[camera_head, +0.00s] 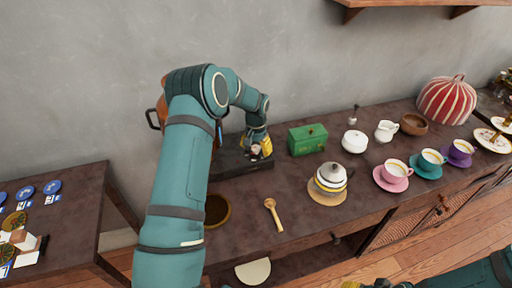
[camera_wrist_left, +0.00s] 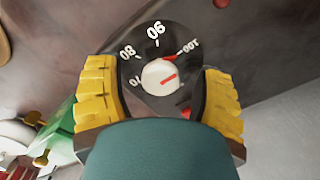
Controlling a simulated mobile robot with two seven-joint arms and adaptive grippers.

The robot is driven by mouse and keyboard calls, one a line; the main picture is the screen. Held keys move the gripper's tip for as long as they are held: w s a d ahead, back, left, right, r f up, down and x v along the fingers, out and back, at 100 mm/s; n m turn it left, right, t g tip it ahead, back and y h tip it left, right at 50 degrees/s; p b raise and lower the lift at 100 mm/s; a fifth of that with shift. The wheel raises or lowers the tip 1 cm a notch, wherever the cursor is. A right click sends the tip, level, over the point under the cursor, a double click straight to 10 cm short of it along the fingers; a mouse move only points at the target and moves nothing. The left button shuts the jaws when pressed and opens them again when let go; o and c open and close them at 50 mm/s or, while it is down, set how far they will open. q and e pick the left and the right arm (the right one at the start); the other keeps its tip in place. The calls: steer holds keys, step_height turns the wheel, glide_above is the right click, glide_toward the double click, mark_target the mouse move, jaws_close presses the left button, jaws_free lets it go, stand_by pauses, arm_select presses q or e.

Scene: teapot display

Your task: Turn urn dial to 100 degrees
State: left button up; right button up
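The urn is mostly hidden behind my left arm in the head view; a copper-coloured part (camera_head: 153,118) shows at the arm's left edge. Its dark base (camera_head: 228,166) stands on the table. In the left wrist view the dial is a white round knob (camera_wrist_left: 160,77) with a red line, on a black plate (camera_wrist_left: 178,38) marked 70, 80, 90 and 100. The knob's red line points right and slightly up, below the 100. My left gripper (camera_head: 257,149) has its yellow fingers apart, one each side of the knob, with gaps.
A green box (camera_head: 307,139), a lidded pot (camera_head: 330,178) and a wooden spoon (camera_head: 273,214) are right of the urn. Cups on saucers, a white jar (camera_head: 354,141) and a striped cosy (camera_head: 447,100) stand further right. A side table (camera_head: 75,220) is at left.

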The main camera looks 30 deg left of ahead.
mark_target(256, 147)
arm_select(q)
steer(key=shift+r, duration=0.15)
step_height(256, 147, up, 12)
stand_by(0.6)
stand_by(0.4)
